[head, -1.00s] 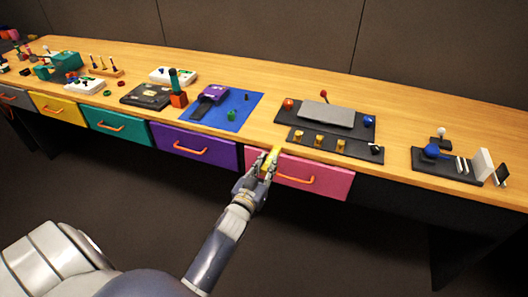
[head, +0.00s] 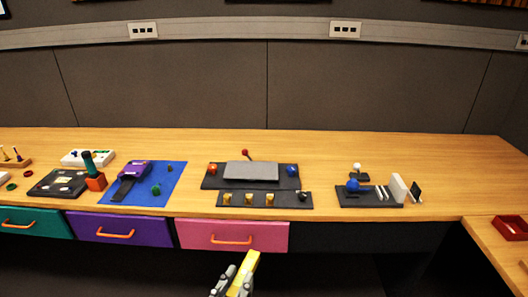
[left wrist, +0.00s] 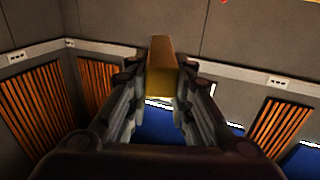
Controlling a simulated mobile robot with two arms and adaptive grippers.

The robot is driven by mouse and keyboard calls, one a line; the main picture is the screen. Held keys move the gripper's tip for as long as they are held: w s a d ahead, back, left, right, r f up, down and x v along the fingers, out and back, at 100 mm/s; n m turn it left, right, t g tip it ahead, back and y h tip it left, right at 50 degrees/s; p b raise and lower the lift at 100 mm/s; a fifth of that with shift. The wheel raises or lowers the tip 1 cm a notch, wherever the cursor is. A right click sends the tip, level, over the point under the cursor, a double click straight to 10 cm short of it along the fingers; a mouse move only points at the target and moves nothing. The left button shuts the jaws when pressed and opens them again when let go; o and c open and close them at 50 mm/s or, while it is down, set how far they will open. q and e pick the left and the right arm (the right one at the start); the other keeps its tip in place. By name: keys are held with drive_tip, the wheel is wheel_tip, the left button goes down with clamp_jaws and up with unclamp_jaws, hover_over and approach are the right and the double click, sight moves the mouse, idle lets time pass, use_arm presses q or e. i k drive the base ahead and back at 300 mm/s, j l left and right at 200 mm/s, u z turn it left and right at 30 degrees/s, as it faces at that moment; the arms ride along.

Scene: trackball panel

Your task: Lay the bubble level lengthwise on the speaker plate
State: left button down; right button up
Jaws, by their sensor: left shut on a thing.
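The bubble level (head: 245,271) is a yellow bar at the bottom of the head view. My left gripper (head: 235,284) is shut on it and holds it tilted in the air, in front of the desk and below the pink drawer. It also shows in the left wrist view (left wrist: 162,68), upright between the two fingers (left wrist: 162,90). What looks like the speaker plate (head: 251,171) is a grey slab on the black panel at the middle of the desk, with nothing lying on it. My right gripper is not in view.
A red-ball stick (head: 245,153) stands behind the plate, with an orange knob (head: 212,169) left and a blue ball (head: 292,170) right. A strip with several gold knobs (head: 249,199) lies in front. Bare desk (head: 325,160) lies to the right. The pink drawer (head: 232,235) is shut.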

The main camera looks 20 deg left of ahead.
sight(252, 169)
drive_tip(key=i+j+z, duration=0.4)
drive_tip(key=j+z, duration=0.2)
drive_tip(key=i+j+z, duration=0.1)
drive_tip(key=j+z, duration=0.2)
drive_tip(key=j, duration=0.2)
drive_tip(key=i+j, duration=0.1)
drive_tip(key=j, duration=0.3)
drive_tip(key=i+j, duration=0.1)
drive_tip(key=j, duration=0.25)
drive_tip(key=i+j+z, duration=0.1)
drive_tip(key=j, duration=0.3)
drive_tip(key=i+j, duration=0.1)
drive_tip(key=j, duration=0.3)
